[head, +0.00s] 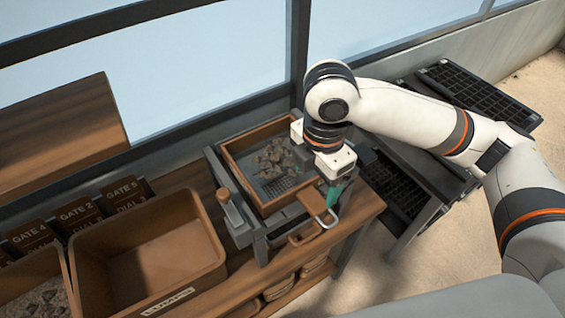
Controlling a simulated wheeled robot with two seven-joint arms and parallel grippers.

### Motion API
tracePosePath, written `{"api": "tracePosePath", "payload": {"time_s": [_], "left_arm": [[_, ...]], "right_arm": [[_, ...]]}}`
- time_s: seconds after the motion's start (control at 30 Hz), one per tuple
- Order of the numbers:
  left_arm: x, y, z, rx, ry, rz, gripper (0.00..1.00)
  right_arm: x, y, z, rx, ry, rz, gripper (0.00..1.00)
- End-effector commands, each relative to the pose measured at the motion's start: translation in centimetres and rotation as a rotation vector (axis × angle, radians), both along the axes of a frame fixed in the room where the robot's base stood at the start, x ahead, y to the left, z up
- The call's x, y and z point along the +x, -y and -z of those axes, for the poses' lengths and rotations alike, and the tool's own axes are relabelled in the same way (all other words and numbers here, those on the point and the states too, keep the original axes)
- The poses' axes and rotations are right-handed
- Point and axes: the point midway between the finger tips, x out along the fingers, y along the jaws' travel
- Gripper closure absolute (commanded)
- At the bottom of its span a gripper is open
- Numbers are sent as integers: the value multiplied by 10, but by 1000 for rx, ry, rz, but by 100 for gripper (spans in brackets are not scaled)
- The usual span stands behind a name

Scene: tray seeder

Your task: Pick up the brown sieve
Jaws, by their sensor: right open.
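The brown sieve (238,172) is a square box with a mesh floor and dark lumps lying in it. It sits in a grey stand on the wooden bench. A brown grip and a thin metal loop show at its front right. My right gripper (333,196) points down at this front right corner, close to the loop. It is open, and one teal fingertip shows beside the loop; I cannot tell if it touches. The wrist hides the sieve's right side. My left gripper is not in view.
A brown bin marked LUMPS (205,232) stands left of the stand, with gate signs (75,213) behind it. Black seed trays (480,95) lie on dark racks at the right. A window frame runs along the back.

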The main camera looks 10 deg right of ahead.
Motion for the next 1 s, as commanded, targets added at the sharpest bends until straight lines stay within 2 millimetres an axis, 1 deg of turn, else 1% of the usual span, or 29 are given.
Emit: {"api": "tracePosePath", "payload": {"time_s": [0.03,0.07,0.1,0.17,0.27,0.4,0.47,0.53,0.63,0.73,0.87,1.0], "left_arm": [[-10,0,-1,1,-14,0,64],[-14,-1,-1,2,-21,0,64],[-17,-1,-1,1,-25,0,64],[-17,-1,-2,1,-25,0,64],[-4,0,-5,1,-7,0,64],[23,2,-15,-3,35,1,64],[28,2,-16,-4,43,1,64],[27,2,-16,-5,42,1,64],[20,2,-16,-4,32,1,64],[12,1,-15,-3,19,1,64],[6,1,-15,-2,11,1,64],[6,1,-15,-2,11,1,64]], "right_arm": [[0,0,6,0,-3,2,23],[0,0,10,0,-2,2,23],[0,0,13,1,-1,2,23],[0,0,17,0,0,2,23],[0,0,24,2,-2,2,23],[-3,1,43,0,-4,2,23],[-3,1,54,0,-3,3,23],[-2,1,62,1,0,2,23],[-2,1,69,0,0,1,23],[-2,1,70,1,3,0,23],[-2,1,70,1,3,0,23],[-2,1,70,1,3,1,46]]}}
